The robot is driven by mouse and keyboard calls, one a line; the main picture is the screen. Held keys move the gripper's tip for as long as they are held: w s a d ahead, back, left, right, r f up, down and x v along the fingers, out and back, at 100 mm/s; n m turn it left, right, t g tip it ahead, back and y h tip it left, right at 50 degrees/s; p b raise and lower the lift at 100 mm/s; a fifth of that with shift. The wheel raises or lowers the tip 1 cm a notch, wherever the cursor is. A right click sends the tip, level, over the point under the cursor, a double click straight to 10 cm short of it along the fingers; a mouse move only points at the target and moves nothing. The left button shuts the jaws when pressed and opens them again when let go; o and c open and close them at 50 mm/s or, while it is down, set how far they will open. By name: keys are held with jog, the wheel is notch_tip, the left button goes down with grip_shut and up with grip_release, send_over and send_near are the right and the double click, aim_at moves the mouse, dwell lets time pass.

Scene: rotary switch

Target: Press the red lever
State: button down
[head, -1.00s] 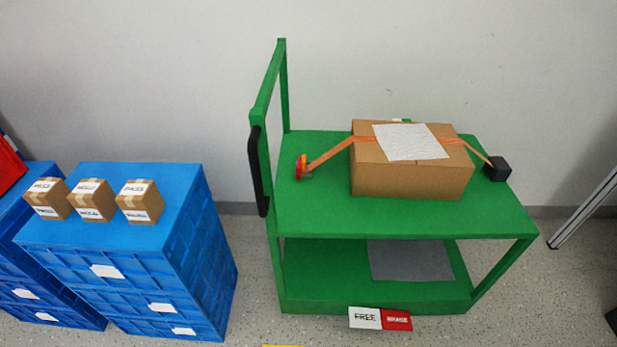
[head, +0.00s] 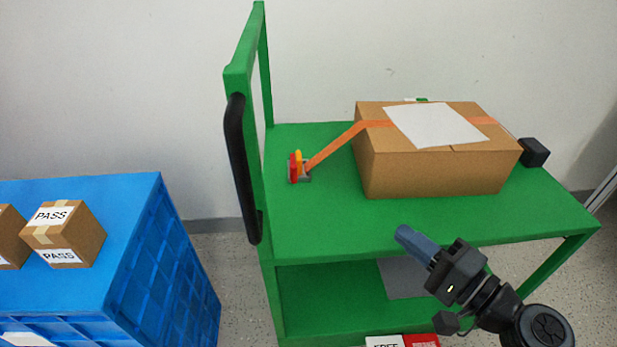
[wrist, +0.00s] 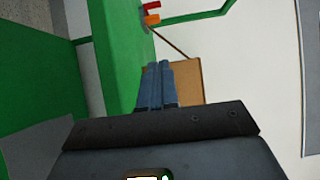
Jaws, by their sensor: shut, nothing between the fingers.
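The red lever (head: 293,168) is part of a small red and orange buckle on the left part of the green cart's (head: 320,225) top. An orange strap (head: 335,146) runs from the buckle up over the cardboard box (head: 435,175). In the wrist view the red lever (wrist: 152,20) is near the top, beyond my fingertips. My gripper (head: 402,232) is at the cart's front edge, in front of the box and to the right of the lever, clear of the lever. In the wrist view its fingers (wrist: 158,68) are together and hold nothing.
A black upright handle (head: 240,165) stands at the cart's left end, left of the lever. The box stands right of the lever. Small cartons (head: 63,233) sit on blue crates (head: 110,215) at the left. The cart top between lever and front edge is clear.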

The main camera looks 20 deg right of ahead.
jog(key=shift+w, duration=0.1)
jog(key=x, duration=1.9)
jog(key=shift+w+a+f+b, duration=0.1)
jog(key=shift+w+a+b, duration=0.05)
jog(key=shift+w+b, duration=0.15)
jog(key=shift+w+a, duration=0.3)
jog(key=shift+a, duration=0.2)
jog(key=shift+w+a, duration=0.3)
jog(key=shift+a, duration=0.25)
jog(key=shift+w+a, duration=0.4)
jog(key=shift+a, duration=0.3)
jog(key=shift+w+a+p, duration=0.25)
jog(key=shift+a+p, duration=0.1)
jog(key=shift+a, duration=0.65)
jog(key=shift+w+a+p, duration=0.2)
jog(key=shift+a+p, duration=0.1)
jog(key=shift+a, duration=0.75)
